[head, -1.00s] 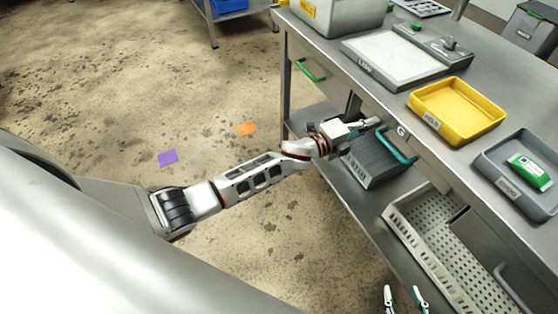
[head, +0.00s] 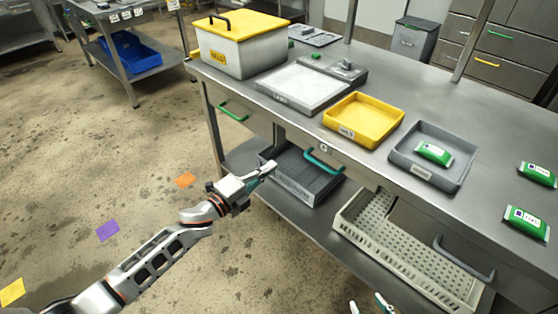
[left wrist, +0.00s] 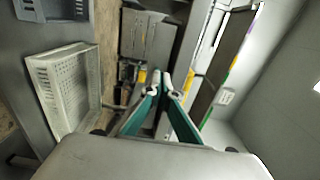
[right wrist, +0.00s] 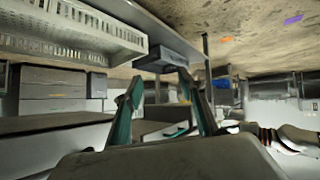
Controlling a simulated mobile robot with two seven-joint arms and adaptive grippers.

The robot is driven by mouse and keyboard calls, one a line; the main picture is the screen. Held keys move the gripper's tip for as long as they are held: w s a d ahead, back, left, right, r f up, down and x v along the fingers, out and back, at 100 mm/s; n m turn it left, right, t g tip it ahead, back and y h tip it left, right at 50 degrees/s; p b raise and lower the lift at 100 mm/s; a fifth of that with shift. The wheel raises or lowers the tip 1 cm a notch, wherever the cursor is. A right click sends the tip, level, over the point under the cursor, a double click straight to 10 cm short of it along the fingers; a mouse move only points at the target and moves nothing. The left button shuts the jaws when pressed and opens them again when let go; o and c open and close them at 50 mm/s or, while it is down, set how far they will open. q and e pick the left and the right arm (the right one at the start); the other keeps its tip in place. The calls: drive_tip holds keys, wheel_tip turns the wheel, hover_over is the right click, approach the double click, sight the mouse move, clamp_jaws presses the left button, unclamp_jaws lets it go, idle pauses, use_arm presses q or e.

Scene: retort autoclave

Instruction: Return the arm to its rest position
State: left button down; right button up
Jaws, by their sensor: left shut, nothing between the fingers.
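My left arm reaches in from the lower left of the head view. Its gripper (head: 268,172) is beside the workbench, to the left of a teal handle (head: 323,162) and apart from it. In the left wrist view its two teal fingers (left wrist: 158,84) meet at the tips with nothing between them. My right gripper (head: 372,306) shows only its fingertips at the bottom edge of the head view. In the right wrist view its fingers (right wrist: 160,82) stand wide apart and empty.
The steel bench (head: 300,128) carries a yellow-lidded box (head: 243,50), a yellow tray (head: 363,119), a grey tray (head: 407,160) holding a green pouch, and loose green pouches (head: 526,222). A dark crate (head: 300,178) and pale crate (head: 405,240) are below. Open floor lies left.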

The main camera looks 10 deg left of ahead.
use_arm(q)
drive_tip(key=shift+s+a, duration=0.3)
drive_tip(key=shift+s, duration=0.1)
use_arm(e)
drive_tip(key=shift+s+f, duration=0.1)
drive_tip(key=shift+f, duration=0.15)
use_arm(q)
drive_tip(key=s+a+f+n+g+y, duration=0.1)
drive_tip(key=s+f+n, duration=0.4)
drive_tip(key=s, duration=0.5)
drive_tip(key=s+a+f+n+g+y+p, duration=0.1)
drive_tip(key=s+a+f+n+y, duration=0.3)
drive_tip(key=s+n, duration=0.5)
drive_tip(key=s+a+f+n+g+y+p, duration=0.1)
drive_tip(key=s+a+f+n+y, duration=0.2)
drive_tip(key=s, duration=0.8)
wheel_tip(320, 180, down, 4)
drive_tip(key=a+n, duration=0.2)
drive_tip(key=n, duration=0.2)
drive_tip(key=shift+s+a+g, duration=0.15)
drive_tip(key=shift+s+g, duration=0.05)
drive_tip(key=shift+g, duration=0.1)
use_arm(e)
drive_tip(key=shift+s+a+r, duration=0.15)
drive_tip(key=shift+s+r, duration=0.05)
drive_tip(key=shift+r, duration=0.6)
